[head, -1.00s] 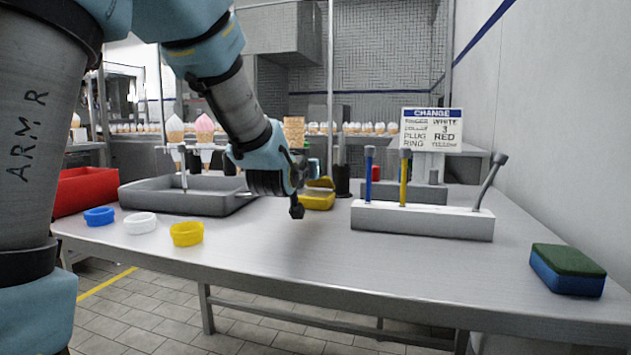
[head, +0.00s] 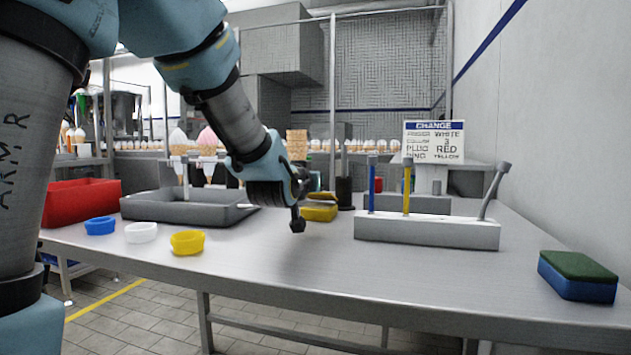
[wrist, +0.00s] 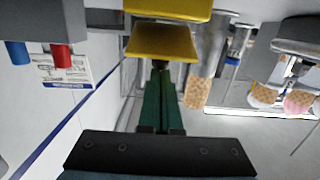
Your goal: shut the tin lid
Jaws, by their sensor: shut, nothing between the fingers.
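A yellow tin (head: 321,213) stands on the steel table, just right of and behind my gripper in the head view. Its yellow lid (head: 323,196) shows above the body, partly hidden by my gripper, and looks raised. In the wrist view, which is upside down, the lid (wrist: 162,42) is a yellow panel with a dark gap between it and the tin body (wrist: 168,8) at the top edge. My gripper (head: 298,222) is shut and empty, pointing down above the table. Its fingers (wrist: 160,75) overlap the lid in the wrist view; I cannot tell whether they touch it.
A white block with upright tools (head: 427,231) stands right of the tin. A grey tray (head: 150,210) and a red bin (head: 80,200) are at left. Blue, white and yellow rings (head: 187,242) lie in front. A sponge (head: 578,276) is at far right. The table's front middle is clear.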

